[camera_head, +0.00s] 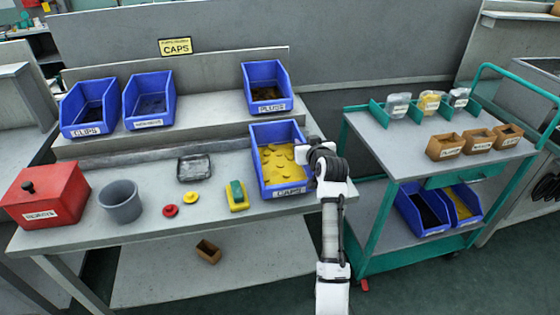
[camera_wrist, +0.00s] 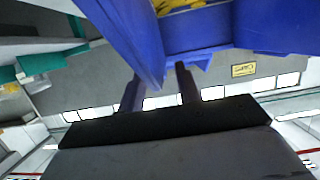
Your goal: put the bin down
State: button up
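The blue bin (camera_head: 260,152) labelled CAPS is filled with yellow caps (camera_head: 280,165). It is at the right front of the bench (camera_head: 140,222). I cannot tell whether its base touches the bench top. My gripper (camera_head: 306,152) is at the bin's right side wall. In the wrist view, the blue bin (camera_wrist: 200,32) fills the top, with a bit of yellow inside. The fingers of my gripper (camera_wrist: 158,84) reach up to the bin on both sides of a blue edge and appear closed on it. The exact contact is partly hidden.
Blue bins (camera_head: 150,100) stand on the raised shelf behind, one labelled PLUGS (camera_head: 266,86). A green-and-yellow part (camera_head: 237,196) lies just left of the caps bin. A grey cup (camera_head: 121,201) and red box (camera_head: 46,195) are further left. A teal cart (camera_head: 400,150) stands right.

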grip_shut()
jog(key=shift+r, duration=0.1)
dwell(1.3)
